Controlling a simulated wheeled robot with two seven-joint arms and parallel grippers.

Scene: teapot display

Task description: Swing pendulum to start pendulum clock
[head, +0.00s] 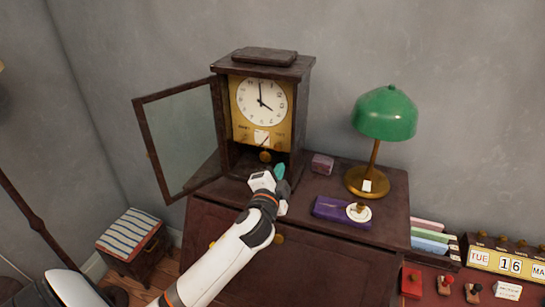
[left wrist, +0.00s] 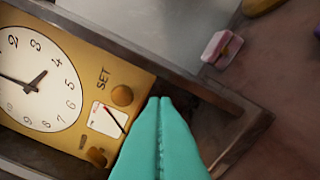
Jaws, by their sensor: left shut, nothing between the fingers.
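The pendulum clock (head: 305,110) is a dark wooden case with a white dial (head: 262,101) on a gold face plate. Its glass door (head: 180,140) stands open to the left. The round brass pendulum bob (head: 265,156) hangs below the plate, inside the case. My left gripper (head: 279,171) is shut and empty at the lower front of the case, just below and right of the bob. In the left wrist view its teal fingers (left wrist: 160,105) are together in front of the gold plate (left wrist: 140,78); I cannot make out the bob there. My right gripper is in neither view.
The clock stands on a dark wooden desk (head: 225,240). To its right are a small box (head: 322,164), a purple box (head: 330,208) and a green lamp (head: 385,113). A shelf with a calendar (head: 505,260) and stamps is at far right.

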